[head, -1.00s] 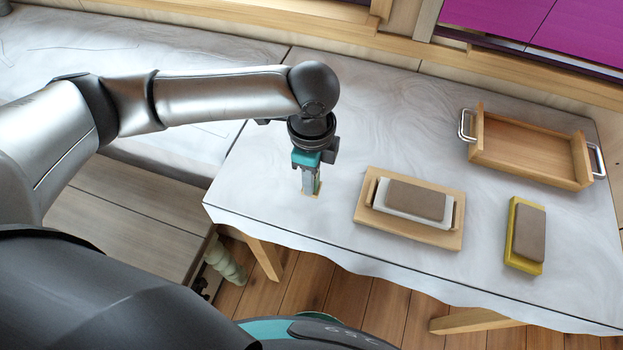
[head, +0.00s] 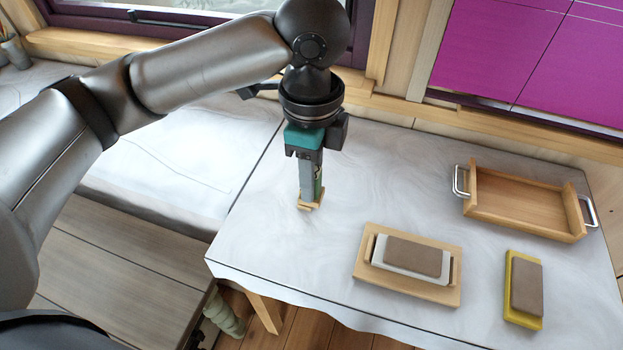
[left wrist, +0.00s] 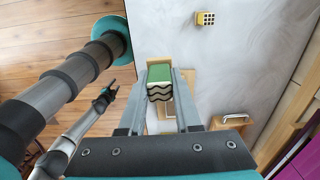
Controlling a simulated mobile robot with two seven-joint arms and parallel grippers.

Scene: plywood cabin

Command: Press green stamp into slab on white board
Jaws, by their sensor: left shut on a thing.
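A taupe slab (head: 413,255) lies on a white board (head: 382,268), set in a wooden holder (head: 368,289) on the table. My left gripper (head: 310,196) points down, left of and farther back than that slab. It is shut on the green stamp (left wrist: 159,73), whose wavy black and cream face shows in the left wrist view. Only the stamp's wooden part and a green sliver (head: 319,190) show below the fingers in the head view. My right gripper (left wrist: 106,93) appears small at the left of the left wrist view; its jaws are unclear.
A second taupe slab (head: 527,287) lies on a yellow board (head: 509,311) at the right. A wooden tray (head: 468,209) with metal handles stands behind it. A small yellowish block with dark marks (left wrist: 205,18) is on the table in the left wrist view. Table between gripper and tray is clear.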

